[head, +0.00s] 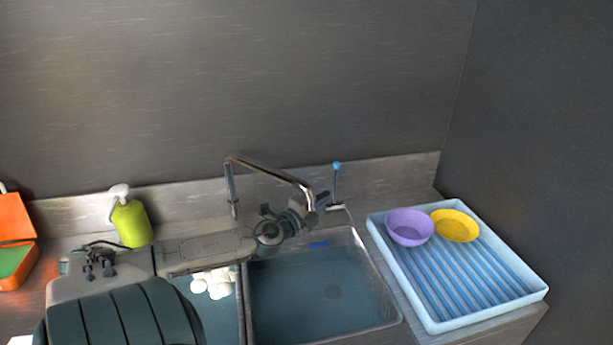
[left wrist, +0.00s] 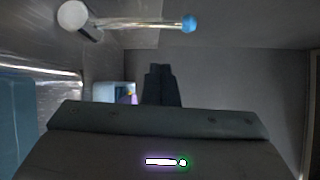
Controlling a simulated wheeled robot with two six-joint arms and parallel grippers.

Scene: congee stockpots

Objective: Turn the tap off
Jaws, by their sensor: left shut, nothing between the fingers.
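The chrome tap (head: 270,170) stands at the back of the sink, its spout reaching right over the basin (head: 325,285). The tap's lever (head: 336,186) stands upright to the right of the spout, with a blue knob on top. In the left wrist view the lever (left wrist: 135,23) lies across the top, from a white round base to the blue knob. My left gripper (head: 324,199) is shut and empty, close to the lever's lower part on its left. In the left wrist view its fingers (left wrist: 160,72) show below the lever, apart from it in the picture. My right gripper is not in view.
A pale blue drying tray (head: 440,322) right of the sink holds a purple bowl (head: 410,228) and a yellow bowl (head: 455,226). A green soap bottle (head: 131,222) and an orange container (head: 14,240) stand at left. White round items (head: 215,282) lie in the left basin, partly behind my arm.

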